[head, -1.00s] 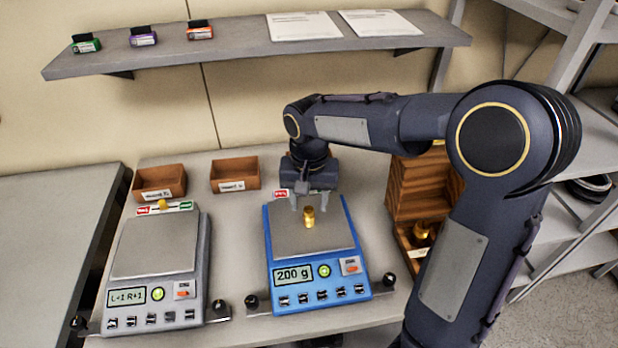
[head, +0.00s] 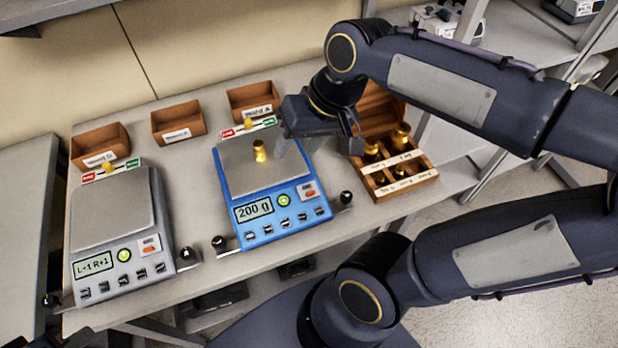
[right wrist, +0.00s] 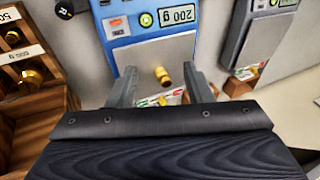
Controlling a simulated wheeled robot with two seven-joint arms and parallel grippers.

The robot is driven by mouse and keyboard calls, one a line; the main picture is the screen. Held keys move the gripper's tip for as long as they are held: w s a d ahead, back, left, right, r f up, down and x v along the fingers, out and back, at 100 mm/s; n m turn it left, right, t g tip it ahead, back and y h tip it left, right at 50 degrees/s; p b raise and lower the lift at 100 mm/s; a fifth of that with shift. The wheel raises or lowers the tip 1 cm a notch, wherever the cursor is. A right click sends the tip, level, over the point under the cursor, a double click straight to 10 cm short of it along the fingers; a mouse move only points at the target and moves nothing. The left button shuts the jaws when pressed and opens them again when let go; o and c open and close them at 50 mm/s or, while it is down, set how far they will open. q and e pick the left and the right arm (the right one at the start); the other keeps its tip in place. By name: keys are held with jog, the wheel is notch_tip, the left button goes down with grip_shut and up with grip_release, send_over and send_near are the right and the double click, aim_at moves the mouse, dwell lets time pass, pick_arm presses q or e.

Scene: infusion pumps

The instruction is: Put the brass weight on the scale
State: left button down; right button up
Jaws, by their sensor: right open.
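A small brass weight (head: 260,150) stands upright on the pan of the blue scale (head: 262,180), whose display reads 200 g. My right gripper (head: 318,146) is open and empty, to the right of the weight and apart from it in the head view. In the right wrist view the weight (right wrist: 162,75) shows beyond the open fingers (right wrist: 160,85), against the blue scale (right wrist: 128,38). My left gripper is not in view.
A grey scale (head: 110,215) reading L+1 R+1 stands at left. A wooden weight box (head: 400,185) with several brass weights stands right of the blue scale. Brown bins (head: 178,124) line the back. Black knobs stand near the scales' front corners.

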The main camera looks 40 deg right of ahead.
jog(key=s+a+f+n+t, duration=0.1)
jog(key=s+a+f+t, duration=0.1)
jog(key=s+f, duration=0.2)
jog(key=shift+s+f, duration=0.25)
jog(key=shift+s, duration=1.05)
